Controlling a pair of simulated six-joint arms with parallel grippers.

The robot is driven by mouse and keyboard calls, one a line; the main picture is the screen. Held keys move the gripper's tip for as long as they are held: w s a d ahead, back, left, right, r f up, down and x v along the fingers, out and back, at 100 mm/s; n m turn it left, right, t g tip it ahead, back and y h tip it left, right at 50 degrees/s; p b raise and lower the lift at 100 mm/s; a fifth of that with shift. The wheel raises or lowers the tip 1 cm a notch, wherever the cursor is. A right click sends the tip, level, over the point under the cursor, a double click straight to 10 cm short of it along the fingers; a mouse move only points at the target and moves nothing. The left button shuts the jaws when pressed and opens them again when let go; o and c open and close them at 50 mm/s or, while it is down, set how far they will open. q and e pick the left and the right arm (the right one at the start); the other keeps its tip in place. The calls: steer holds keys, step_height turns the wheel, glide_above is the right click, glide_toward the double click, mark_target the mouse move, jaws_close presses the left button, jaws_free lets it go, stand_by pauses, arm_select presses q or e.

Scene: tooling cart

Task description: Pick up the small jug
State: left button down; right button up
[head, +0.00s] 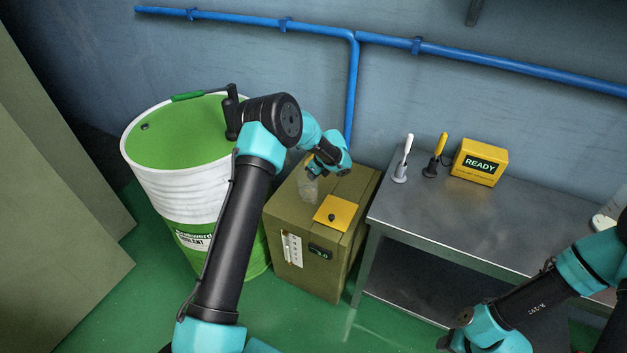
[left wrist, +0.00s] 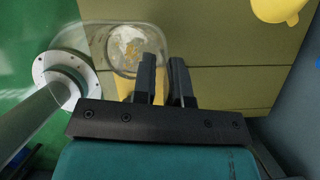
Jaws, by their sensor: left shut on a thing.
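The small jug (head: 308,187) is clear and see-through, on or just above the top of the olive green box (head: 355,190). It also shows in the left wrist view (left wrist: 95,38), with a pale patch visible through it. My left gripper (head: 313,172) is at the jug, shut on part of it. In the left wrist view its fingers (left wrist: 164,75) stand close together at the jug's right side. The part between them is hard to make out. I cannot tell whether the jug's base touches the box.
A yellow plate with a dark knob (head: 335,213) lies on the box. A yellow rounded thing (left wrist: 280,8) stands beyond the gripper. A green-and-white drum (head: 175,190) is left. The metal cart (head: 480,215) at right holds a yellow READY box (head: 480,162) and two upright tools.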

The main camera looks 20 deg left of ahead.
arm_select(q)
step_height(320, 180, up, 8)
steer(key=shift+f, duration=0.15)
stand_by(0.5)
stand_by(3.2)
